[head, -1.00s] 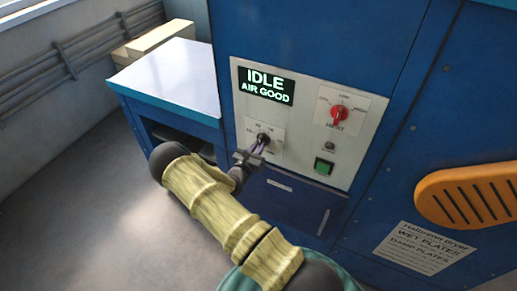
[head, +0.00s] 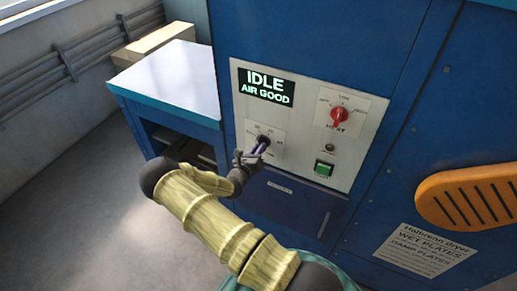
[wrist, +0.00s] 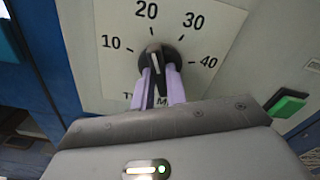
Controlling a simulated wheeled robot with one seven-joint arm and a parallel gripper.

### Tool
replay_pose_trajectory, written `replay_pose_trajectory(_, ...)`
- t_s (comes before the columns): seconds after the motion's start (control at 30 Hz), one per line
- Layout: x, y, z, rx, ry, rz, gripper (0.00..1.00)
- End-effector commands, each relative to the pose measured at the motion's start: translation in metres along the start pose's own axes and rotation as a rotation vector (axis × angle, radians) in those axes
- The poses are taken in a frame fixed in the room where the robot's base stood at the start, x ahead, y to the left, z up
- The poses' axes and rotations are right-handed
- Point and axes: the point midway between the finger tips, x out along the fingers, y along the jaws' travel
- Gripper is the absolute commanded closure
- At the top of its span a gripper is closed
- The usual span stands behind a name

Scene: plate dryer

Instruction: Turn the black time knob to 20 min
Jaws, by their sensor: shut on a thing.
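The black time knob (wrist: 172,54) sits on a white dial plate (wrist: 88,62) marked 10, 20, 30 and 40. Its pale pointer line points up, close to the 20 mark. My gripper (wrist: 160,78) is shut on the knob, with its two lilac fingers at the knob's sides. In the head view, my gripper (head: 256,152) reaches the knob (head: 264,139) from the lower left. The lower dial lettering is partly hidden by the fingers.
A display (head: 266,86) above reads IDLE, AIR GOOD. A red knob (head: 339,117) and a green button (head: 323,169) are to the right. A blue bench (head: 168,78) stands at left, and an orange vented handle (head: 468,194) at right.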

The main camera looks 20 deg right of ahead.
Motion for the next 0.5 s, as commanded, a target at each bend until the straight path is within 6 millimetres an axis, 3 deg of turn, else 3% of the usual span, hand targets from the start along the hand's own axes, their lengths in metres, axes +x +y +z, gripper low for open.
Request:
replay_pose_trajectory(0.03,-0.0002,0.0008,0.0007,0.001,-0.001,0.002,1.00)
replay_pose_trajectory(0.07,-0.0003,0.0008,0.0007,0.001,-0.001,0.002,0.84)
replay_pose_trajectory(0.17,-0.0002,0.0007,0.0006,0.001,-0.001,0.002,0.64)
replay_pose_trajectory(0.5,-0.0019,0.0007,-0.0002,0.001,0.000,0.001,0.64)
